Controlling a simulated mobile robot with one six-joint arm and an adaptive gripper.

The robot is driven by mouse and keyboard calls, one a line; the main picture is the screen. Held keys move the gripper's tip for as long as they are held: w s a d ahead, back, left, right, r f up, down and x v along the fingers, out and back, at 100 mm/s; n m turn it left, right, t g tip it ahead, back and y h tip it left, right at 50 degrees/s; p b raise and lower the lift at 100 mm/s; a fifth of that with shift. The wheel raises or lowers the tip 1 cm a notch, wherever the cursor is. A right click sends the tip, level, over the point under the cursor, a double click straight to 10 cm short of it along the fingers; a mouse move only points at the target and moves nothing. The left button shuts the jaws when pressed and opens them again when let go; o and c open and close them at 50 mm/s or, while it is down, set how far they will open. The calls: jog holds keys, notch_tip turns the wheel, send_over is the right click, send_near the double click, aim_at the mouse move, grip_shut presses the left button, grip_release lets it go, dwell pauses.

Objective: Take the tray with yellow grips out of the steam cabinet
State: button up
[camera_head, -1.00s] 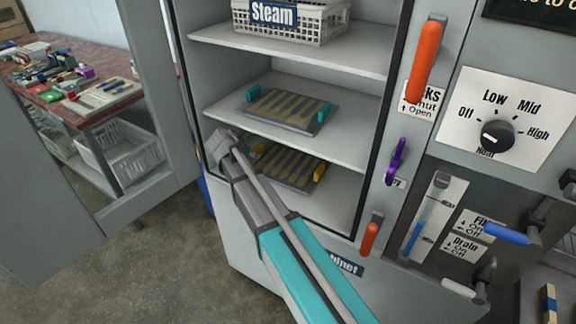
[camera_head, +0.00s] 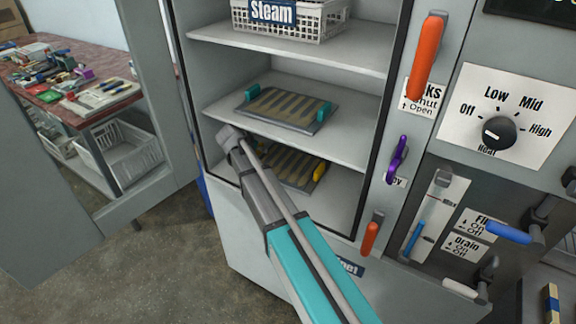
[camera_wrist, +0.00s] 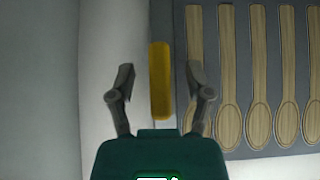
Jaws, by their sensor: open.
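The tray with yellow grips (camera_head: 291,177) lies on the lowest shelf of the open steam cabinet, with several wooden spoons on it. Its right yellow grip (camera_head: 319,170) shows in the head view; my arm hides its left part there. In the wrist view, the other yellow grip (camera_wrist: 160,80) stands between the two fingers of my gripper (camera_wrist: 162,78), with a gap on each side. The fingers are open. Part of the tray (camera_wrist: 240,150) with its spoons shows to the right of them. In the head view my gripper itself is mostly hidden behind my wrist.
A similar tray with teal grips (camera_head: 310,120) lies on the shelf above (camera_head: 350,147), close over my wrist. The cabinet's open door (camera_head: 150,200) is at the left, levers (camera_head: 428,60) at the right.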

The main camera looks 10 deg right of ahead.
grip_shut()
jog(key=shift+r, duration=0.15)
dwell(0.5)
